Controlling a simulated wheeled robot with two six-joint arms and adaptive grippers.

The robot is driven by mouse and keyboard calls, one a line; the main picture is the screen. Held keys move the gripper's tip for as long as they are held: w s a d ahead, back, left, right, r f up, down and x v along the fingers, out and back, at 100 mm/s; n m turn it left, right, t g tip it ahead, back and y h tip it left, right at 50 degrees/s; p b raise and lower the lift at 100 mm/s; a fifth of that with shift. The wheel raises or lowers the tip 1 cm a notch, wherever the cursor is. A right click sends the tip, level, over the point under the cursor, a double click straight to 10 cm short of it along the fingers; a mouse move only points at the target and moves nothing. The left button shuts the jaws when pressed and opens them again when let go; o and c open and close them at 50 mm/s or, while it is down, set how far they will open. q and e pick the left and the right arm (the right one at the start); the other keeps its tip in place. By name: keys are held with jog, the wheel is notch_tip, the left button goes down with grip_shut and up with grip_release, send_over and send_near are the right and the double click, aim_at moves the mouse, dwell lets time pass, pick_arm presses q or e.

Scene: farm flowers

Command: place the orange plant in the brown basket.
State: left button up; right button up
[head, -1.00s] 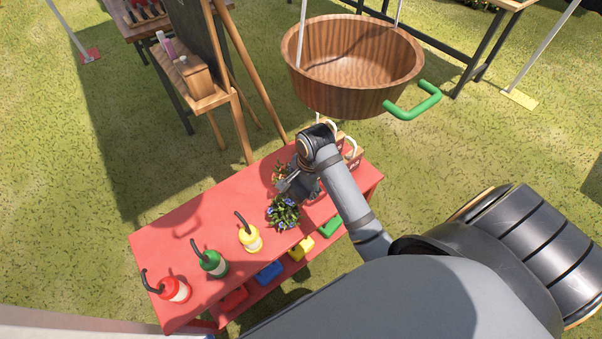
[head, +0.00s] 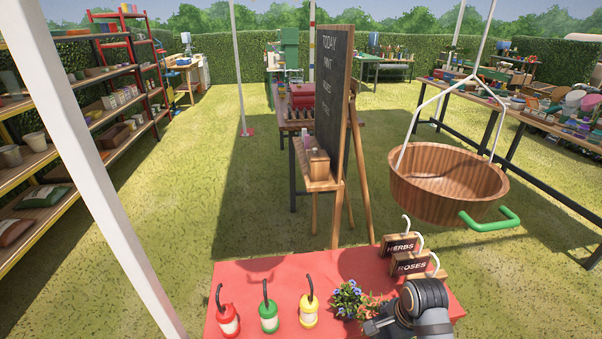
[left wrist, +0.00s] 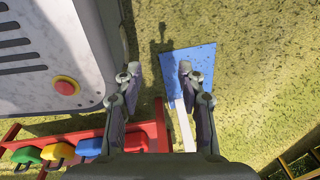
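The orange plant (head: 369,306) stands on the red table, just right of a blue-flowered plant (head: 346,294). The brown basket (head: 448,192) is a round wooden tub hanging from white rods, with a green handle (head: 489,219), beyond the table to the right. My right gripper (head: 376,326) is at the orange plant's near right side. Its fingers are small and partly hidden, so I cannot tell if they hold the plant. My left gripper (left wrist: 158,88) is open and empty in the left wrist view, out of the head view.
Red, green and yellow bottles (head: 268,314) stand on the red table (head: 262,277), left of the plants. Wooden signs (head: 410,265) reading HERBS and ROSES stand at its right, between the table and basket. A blackboard easel (head: 335,120) stands behind.

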aim_at(390, 325)
jog(key=r+p, duration=0.1)
jog(key=r, duration=0.1)
jog(key=r+p, duration=0.2)
jog(key=w+r+p, duration=0.1)
jog(key=r+p, duration=0.1)
jog(key=shift+r, duration=0.1)
jog(key=shift+s+r+p, duration=0.1)
jog(key=shift+r+p, duration=0.1)
jog(key=shift+p, duration=0.1)
jog(key=shift+f, duration=0.2)
pick_arm(q)
notch_tip(390, 325, up, 6)
jog(key=w, duration=0.1)
jog(key=shift+w+r, duration=0.15)
jog(key=shift+w, duration=0.05)
jog(key=shift+w, duration=0.1)
jog(key=shift+w, duration=0.3)
